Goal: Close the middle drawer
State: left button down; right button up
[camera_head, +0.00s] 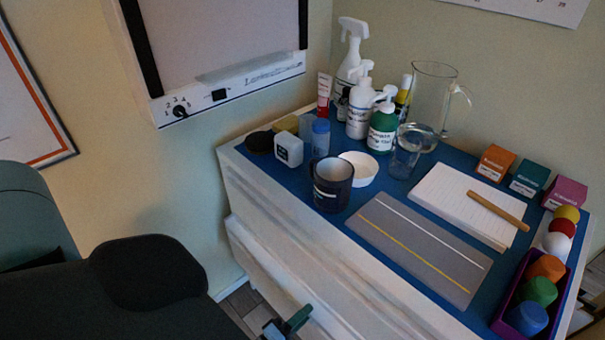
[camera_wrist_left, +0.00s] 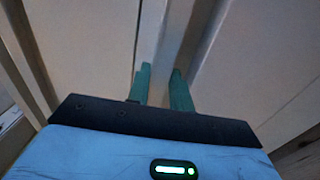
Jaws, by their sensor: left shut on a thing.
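A white cabinet with a blue top (camera_head: 345,205) stands at the right in the head view. A drawer (camera_head: 262,262) sticks out a little from its front, below the top; I cannot tell for certain that it is the middle one. My left gripper (camera_head: 290,324) is at this drawer's front, at the bottom edge of the picture. In the left wrist view the green fingers of the left gripper (camera_wrist_left: 160,88) are shut on a narrow pale part of the drawer front, between white panels. The exact part held is unclear. My right gripper is not in view.
The cabinet top is crowded: a dark mug (camera_head: 332,185), a white bowl (camera_head: 360,168), several bottles, a glass jug (camera_head: 432,95), a notepad (camera_head: 467,205), a grey mat (camera_head: 418,248) and a purple tray (camera_head: 508,312) of coloured pieces. A black padded seat (camera_head: 150,270) is at the left.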

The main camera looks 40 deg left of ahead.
aim_at(315, 304)
pick_arm(q)
jog(key=shift+s+f, duration=0.1)
jog(key=shift+f, duration=0.1)
jog(key=w, duration=0.2)
jog(key=w+b, duration=0.1)
jog(key=w, duration=0.1)
jog(key=shift+d+f, duration=0.1)
jog(key=shift+d, duration=0.1)
jog(key=shift+w, duration=0.15)
jog(key=c, duration=1.5)
grip_release()
jog(key=shift+o, duration=0.9)
jog(key=shift+w, duration=0.2)
jog(key=shift+s, duration=0.1)
